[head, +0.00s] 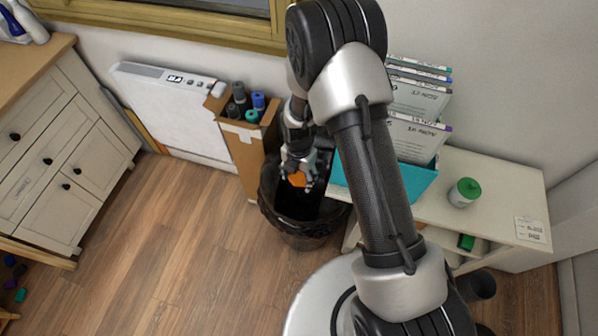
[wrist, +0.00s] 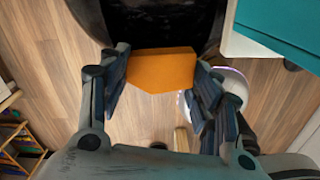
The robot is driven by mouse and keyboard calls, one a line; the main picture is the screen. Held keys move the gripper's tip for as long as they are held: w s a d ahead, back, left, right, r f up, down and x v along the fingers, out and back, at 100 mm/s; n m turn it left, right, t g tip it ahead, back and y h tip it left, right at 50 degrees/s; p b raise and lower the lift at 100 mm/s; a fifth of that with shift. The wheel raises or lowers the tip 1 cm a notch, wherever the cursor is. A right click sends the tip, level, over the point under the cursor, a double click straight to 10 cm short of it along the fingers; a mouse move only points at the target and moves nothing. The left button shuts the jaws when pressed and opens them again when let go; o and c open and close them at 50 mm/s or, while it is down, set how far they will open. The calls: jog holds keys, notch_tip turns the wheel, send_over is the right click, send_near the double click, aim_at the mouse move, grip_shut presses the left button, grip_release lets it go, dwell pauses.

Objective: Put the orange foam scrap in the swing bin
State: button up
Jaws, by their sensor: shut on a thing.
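The orange foam scrap (wrist: 160,72) is held between the fingers of my gripper (wrist: 162,85) in the wrist view. In the head view the scrap (head: 298,179) shows as a small orange patch at the tip of my gripper (head: 300,172). My gripper is shut on it and sits over the opening of the dark swing bin (head: 305,232). The bin has a black liner over its rim. In the wrist view the bin (wrist: 150,22) is a dark shape beyond the scrap at the top. My arm hides part of the bin's surroundings.
A cardboard box with rolls (head: 243,150) stands left of the bin. A white shelf (head: 500,205) with a teal file holder (head: 415,185) and a green-lidded jar (head: 464,192) stands to the right. A white panel heater (head: 175,110) is at the wall. The wooden floor (head: 150,240) at left is clear.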

notch_tip(320, 180, down, 16)
jog(key=b, duration=0.8)
jog(key=shift+f, duration=0.25)
jog(key=shift+w, duration=0.1)
jog(key=o, duration=0.8)
jog(key=shift+c, duration=0.2)
notch_tip(320, 180, up, 12)
dwell(0.7)
